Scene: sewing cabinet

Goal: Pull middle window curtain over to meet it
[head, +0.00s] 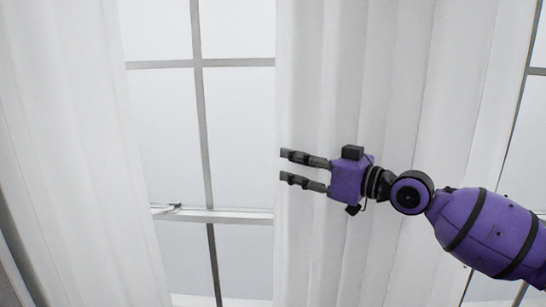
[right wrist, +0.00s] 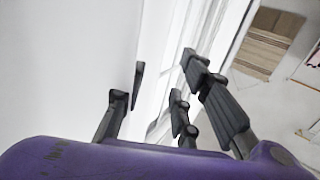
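The middle white curtain (head: 400,60) hangs in folds in the head view, with its left edge beside a bare window pane. Another white curtain (head: 60,140) hangs at the left; the uncovered window (head: 165,120) lies between the two. My right gripper (head: 281,167) reaches in from the right, in front of the middle curtain, with its fingertips at that curtain's left edge. Its fingers are apart in both views, also in the right wrist view (right wrist: 163,66). I cannot tell whether any cloth lies between them. My left gripper is not in view.
The window has grey bars (head: 200,110) and a ledge-like crossbar (head: 230,215) with a small latch (head: 170,207). More window shows at the far right. The right wrist view shows a brown striped mat (right wrist: 265,42) on a pale floor (right wrist: 275,95).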

